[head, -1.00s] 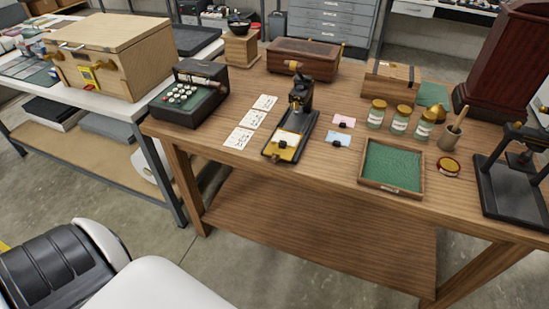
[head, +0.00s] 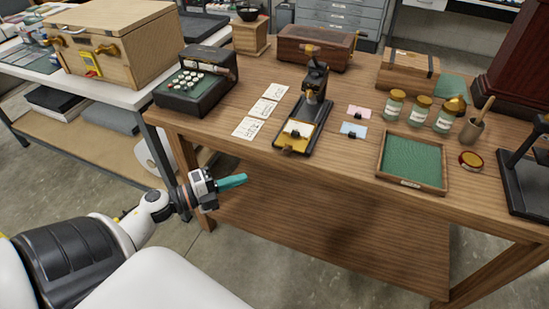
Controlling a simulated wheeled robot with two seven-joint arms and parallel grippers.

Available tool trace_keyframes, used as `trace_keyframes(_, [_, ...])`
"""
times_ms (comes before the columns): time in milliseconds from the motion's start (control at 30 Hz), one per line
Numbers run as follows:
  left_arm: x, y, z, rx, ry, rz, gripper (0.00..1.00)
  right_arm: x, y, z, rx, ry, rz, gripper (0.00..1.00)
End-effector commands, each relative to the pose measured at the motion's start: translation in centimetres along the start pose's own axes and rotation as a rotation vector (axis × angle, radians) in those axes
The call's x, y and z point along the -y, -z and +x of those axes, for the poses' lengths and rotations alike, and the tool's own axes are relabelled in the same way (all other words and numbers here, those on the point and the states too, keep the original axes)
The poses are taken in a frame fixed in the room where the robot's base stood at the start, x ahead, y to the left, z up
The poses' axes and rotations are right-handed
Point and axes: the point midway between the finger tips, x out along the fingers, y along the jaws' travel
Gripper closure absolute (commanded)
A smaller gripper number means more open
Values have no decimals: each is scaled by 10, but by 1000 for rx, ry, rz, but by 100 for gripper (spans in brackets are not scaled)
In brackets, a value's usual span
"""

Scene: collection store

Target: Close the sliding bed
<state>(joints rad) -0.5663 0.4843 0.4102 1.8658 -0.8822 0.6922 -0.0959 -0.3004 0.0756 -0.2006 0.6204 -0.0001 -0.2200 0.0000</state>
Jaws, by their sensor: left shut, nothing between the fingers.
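The sliding bed (head: 296,135) is a brass-yellow plate at the front end of a black hand press (head: 315,87) on the wooden table. A small dark piece sits on the bed and a knob shows at its front. The bed sticks out toward the table's front edge, clear of the press's upright column. My left gripper (head: 240,180) has teal fingers, shut and empty. It is in front of the table, lower left of the bed and apart from it. My right gripper is not in view.
White printed cards (head: 262,108) and a black keyed machine (head: 196,84) lie left of the press. Small pink and blue cards (head: 354,130), a green-lined tray (head: 411,162) and glass jars (head: 419,110) stand right. The table's front edge (head: 280,163) lies between my gripper and the press.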

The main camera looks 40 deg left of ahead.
Motion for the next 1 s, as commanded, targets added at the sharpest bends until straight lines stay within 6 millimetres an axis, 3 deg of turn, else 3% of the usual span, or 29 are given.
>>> trace_keyframes(167, [-4, 0, 25, 2, -5, 0, 100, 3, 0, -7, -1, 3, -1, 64])
trace_keyframes(533, [-4, 3, 103, -2, -6, -4, 100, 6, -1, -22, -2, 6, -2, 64])
trace_keyframes(733, [-1, 22, 120, -2, -4, -5, 100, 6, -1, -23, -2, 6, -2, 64])
trace_keyframes(1000, [0, 29, 126, -2, -2, -6, 100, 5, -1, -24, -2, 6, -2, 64])
